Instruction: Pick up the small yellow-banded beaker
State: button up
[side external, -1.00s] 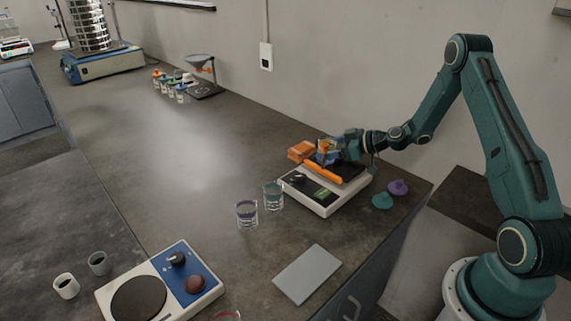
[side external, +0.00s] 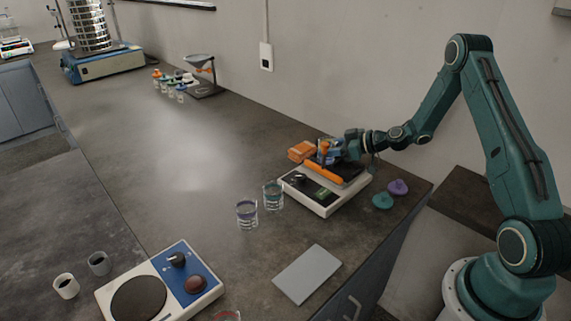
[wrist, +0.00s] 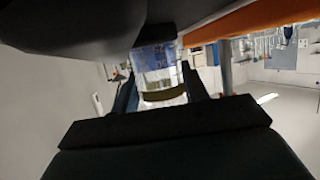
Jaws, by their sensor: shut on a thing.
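In the wrist view, a small clear beaker (wrist: 164,80) with a dull yellow band and blue markings sits between the fingers of my gripper. In the side view the beaker is mostly hidden by the gripper and too small to make out clearly. I cannot tell whether its base touches the balance pan.
Two beakers, purple-banded (side external: 247,216) and teal-banded (side external: 273,197), stand left. Teal (side external: 383,201) and purple (side external: 398,187) lids lie right. The middle counter is clear.

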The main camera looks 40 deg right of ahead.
jog(key=shift+r, duration=0.35)
notch_tip(320, 180, up, 19)
dwell(1.8)
jog(key=shift+r, duration=0.35)
dwell(0.6)
jog(key=shift+r, duration=2.35)
jog(key=shift+w+a, duration=0.1)
jog(key=shift+w, duration=0.1)
